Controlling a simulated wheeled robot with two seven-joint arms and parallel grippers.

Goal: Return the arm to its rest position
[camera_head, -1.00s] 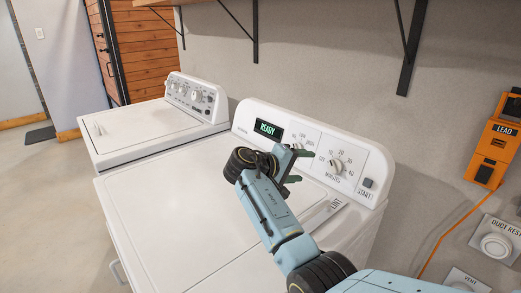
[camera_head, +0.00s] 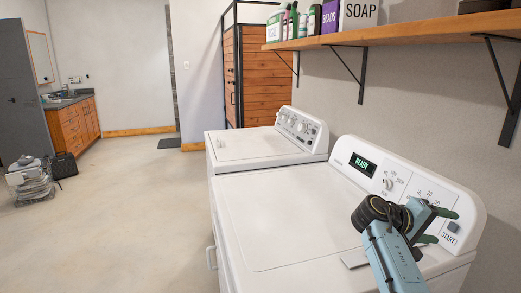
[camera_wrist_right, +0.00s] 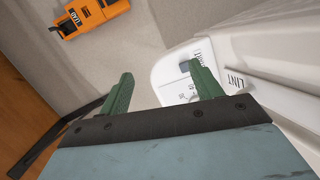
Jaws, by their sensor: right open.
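My right arm comes in from the lower right in the head view. My right gripper (camera_head: 436,226) is in front of the dryer's control panel (camera_head: 408,187), near its right end and the START button (camera_head: 453,227). In the right wrist view its two green fingers (camera_wrist_right: 158,88) stand wide apart with nothing between them. A corner of the white panel (camera_wrist_right: 172,76) lies just beyond the fingers. The display (camera_head: 362,164) reads READY. My left gripper is not in view.
A white washer (camera_head: 250,146) stands beyond the dryer (camera_head: 290,215). A wooden shelf (camera_head: 425,32) with bottles and boxes hangs above. An orange LEAD device (camera_wrist_right: 95,15) is on the wall. A hose reel or machine (camera_head: 32,180) stands on the floor at left. The floor between is clear.

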